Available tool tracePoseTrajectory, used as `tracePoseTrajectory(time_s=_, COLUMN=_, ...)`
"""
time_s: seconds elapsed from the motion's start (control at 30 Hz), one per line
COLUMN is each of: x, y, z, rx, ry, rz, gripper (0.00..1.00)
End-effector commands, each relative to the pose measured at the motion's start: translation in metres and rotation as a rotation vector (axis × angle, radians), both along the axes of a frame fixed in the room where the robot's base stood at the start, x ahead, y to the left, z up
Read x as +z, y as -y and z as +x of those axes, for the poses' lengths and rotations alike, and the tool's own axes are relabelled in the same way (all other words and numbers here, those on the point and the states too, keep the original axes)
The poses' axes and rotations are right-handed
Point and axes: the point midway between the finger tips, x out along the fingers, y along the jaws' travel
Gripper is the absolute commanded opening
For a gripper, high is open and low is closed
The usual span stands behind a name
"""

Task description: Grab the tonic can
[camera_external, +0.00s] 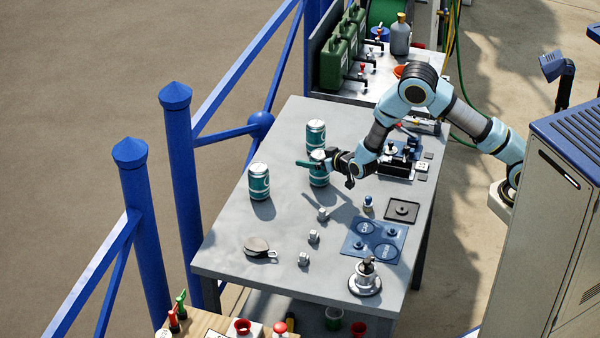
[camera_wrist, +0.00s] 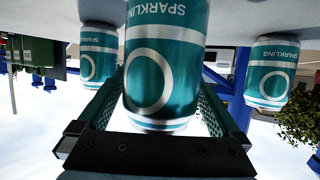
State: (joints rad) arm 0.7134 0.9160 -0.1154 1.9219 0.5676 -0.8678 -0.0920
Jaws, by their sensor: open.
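Three teal-and-silver cans stand upright on the grey table: a far one (camera_external: 316,134), a middle one (camera_external: 319,179) and a left one (camera_external: 259,182). My gripper (camera_external: 316,163) is open at the middle can. In the upside-down wrist view, this can (camera_wrist: 165,65) fills the space between the two green fingers of my gripper (camera_wrist: 158,100). Small gaps show beside it near the palm. Its label reads "SPARKLING"; I see no word "tonic". The other cans flank it at left (camera_wrist: 97,60) and right (camera_wrist: 272,75), outside the fingers, with similar labels.
The grey table (camera_external: 225,240) also holds several small metal pieces, a blue panel (camera_external: 375,240), a round metal fitting (camera_external: 365,279) and a dark pouch (camera_external: 257,246). Blue posts and rails (camera_external: 180,150) run along the left. Green jerrycans (camera_external: 335,60) stand behind.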

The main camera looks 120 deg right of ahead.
Motion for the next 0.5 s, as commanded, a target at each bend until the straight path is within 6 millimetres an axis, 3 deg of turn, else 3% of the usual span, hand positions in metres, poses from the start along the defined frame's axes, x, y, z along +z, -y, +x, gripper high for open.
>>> tracePoseTrajectory(time_s=0.2, x=-0.0004, y=0.0004, z=0.0002, rx=0.0, ry=0.0, rz=0.0, gripper=1.0)
tracePoseTrajectory(time_s=0.5, x=-0.0002, y=0.0002, z=0.0001, rx=0.0, ry=0.0, rz=0.0, gripper=0.66)
